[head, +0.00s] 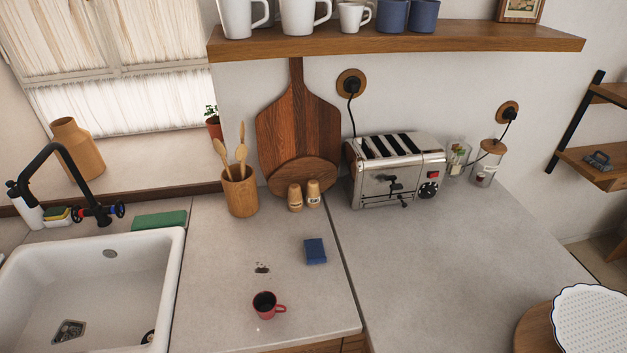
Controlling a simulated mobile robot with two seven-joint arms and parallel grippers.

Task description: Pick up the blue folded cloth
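The blue folded cloth (315,251) lies flat on the light grey counter, near the seam between two counter sections. It is a small dark blue rectangle, and nothing covers it. Neither of my grippers shows in the head view.
Behind are two wooden shakers (295,197), a utensil holder (240,192) and a toaster (397,172). The sink (95,285) is left. The counter right of the cloth is clear.

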